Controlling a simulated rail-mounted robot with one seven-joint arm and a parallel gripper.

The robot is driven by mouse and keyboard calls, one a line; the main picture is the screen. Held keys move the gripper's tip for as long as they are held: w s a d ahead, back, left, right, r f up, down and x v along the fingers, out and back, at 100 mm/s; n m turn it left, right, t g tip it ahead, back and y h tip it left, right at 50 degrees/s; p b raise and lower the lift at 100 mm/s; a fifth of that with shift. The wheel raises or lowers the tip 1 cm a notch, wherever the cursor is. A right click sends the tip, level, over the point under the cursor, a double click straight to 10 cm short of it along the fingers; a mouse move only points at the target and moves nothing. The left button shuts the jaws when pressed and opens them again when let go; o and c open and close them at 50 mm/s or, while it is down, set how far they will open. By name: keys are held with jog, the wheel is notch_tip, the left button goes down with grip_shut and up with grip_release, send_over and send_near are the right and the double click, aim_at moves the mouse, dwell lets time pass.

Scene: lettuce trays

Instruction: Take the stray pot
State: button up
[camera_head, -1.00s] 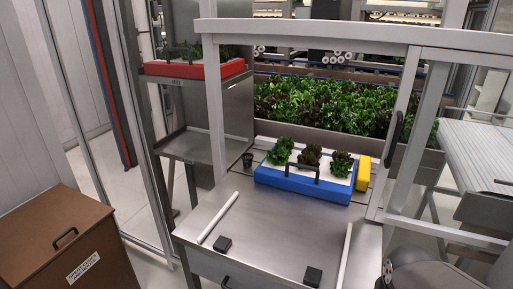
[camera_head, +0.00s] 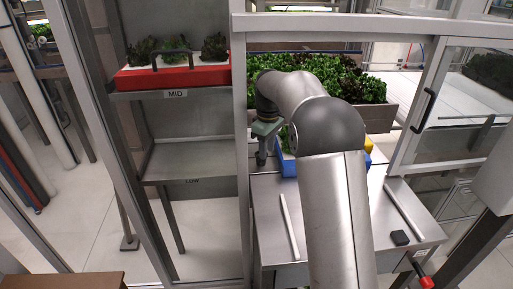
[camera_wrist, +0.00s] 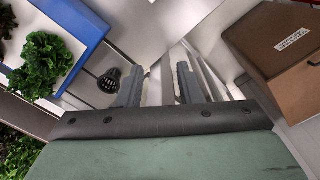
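The stray pot (camera_wrist: 109,80) is a small black slotted cup on the steel table (camera_wrist: 145,28), near the blue tray (camera_wrist: 84,33). In the wrist view it lies just left of the left finger, outside the gap between the fingers. In the head view I cannot make it out behind my arm. My gripper (camera_wrist: 160,68) is open with nothing between its fingers. In the head view my gripper (camera_head: 262,160) points down at the table's back left, left of the mostly hidden blue tray (camera_head: 287,168).
A red tray (camera_head: 180,78) of lettuce stands on the shelf marked MID; the shelf below is empty. A frame post (camera_head: 239,140) stands close left of my gripper. A brown bin (camera_wrist: 283,48) shows at right.

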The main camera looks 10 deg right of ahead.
jog(key=w+f+n+p, duration=0.3)
jog(key=w+f+n, duration=0.1)
jog(key=w, duration=0.6)
jog(key=n+p, duration=0.2)
jog(key=n, duration=0.1)
send_over(262, 161)
notch_tip(262, 161, down, 6)
jog(key=shift+r, duration=0.2)
jog(key=shift+w+f+n, duration=0.1)
jog(key=shift+f+n, duration=0.2)
jog(key=shift+n, duration=0.1)
notch_tip(262, 161, down, 3)
jog(key=shift+f, duration=1.15)
grip_shut()
